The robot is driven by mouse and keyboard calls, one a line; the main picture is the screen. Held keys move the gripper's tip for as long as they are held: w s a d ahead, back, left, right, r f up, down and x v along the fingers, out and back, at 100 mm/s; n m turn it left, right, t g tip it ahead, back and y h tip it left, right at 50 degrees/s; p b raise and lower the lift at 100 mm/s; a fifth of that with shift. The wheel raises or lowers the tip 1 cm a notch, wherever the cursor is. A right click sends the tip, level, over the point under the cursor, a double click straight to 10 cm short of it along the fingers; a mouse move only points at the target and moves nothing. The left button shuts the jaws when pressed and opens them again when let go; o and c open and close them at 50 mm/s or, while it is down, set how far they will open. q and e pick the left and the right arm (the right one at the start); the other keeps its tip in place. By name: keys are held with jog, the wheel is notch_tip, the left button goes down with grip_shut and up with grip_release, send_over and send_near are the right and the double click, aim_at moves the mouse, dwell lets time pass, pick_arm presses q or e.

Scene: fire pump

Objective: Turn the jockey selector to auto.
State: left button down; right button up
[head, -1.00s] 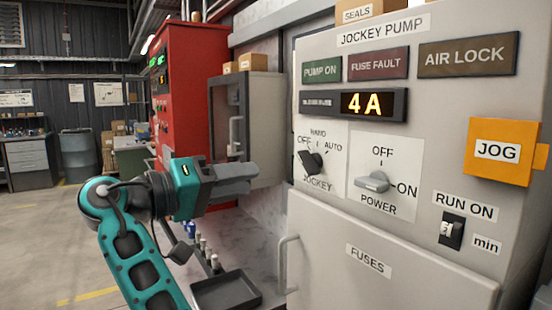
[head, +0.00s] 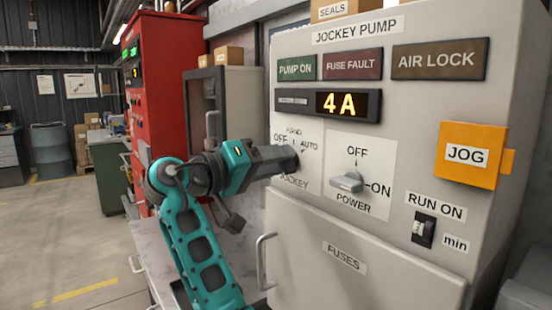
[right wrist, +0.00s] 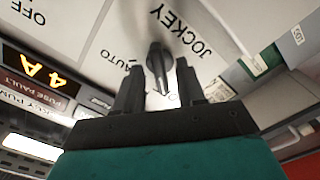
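The black jockey selector (right wrist: 158,70) shows in the right wrist view, on a white label plate (right wrist: 100,35) with the words OFF, AUTO and JOCKEY. Its long nose points down the picture, away from the JOCKEY word and not at AUTO. My right gripper (right wrist: 158,88) is open, with one finger on each side of the selector; small gaps seem to show. In the head view my right gripper (head: 288,158) reaches the panel and hides most of the selector. My left gripper is not in view.
The grey power knob (head: 347,181) sits just right of the selector, turned toward ON. Above is the display (head: 341,104) reading 4A. The fuses door (head: 340,255) with its handle (head: 264,262) lies below. A red cabinet (head: 165,80) stands to the left.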

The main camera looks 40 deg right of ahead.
jog(key=shift+d, duration=0.2)
grip_shut()
dwell(0.3)
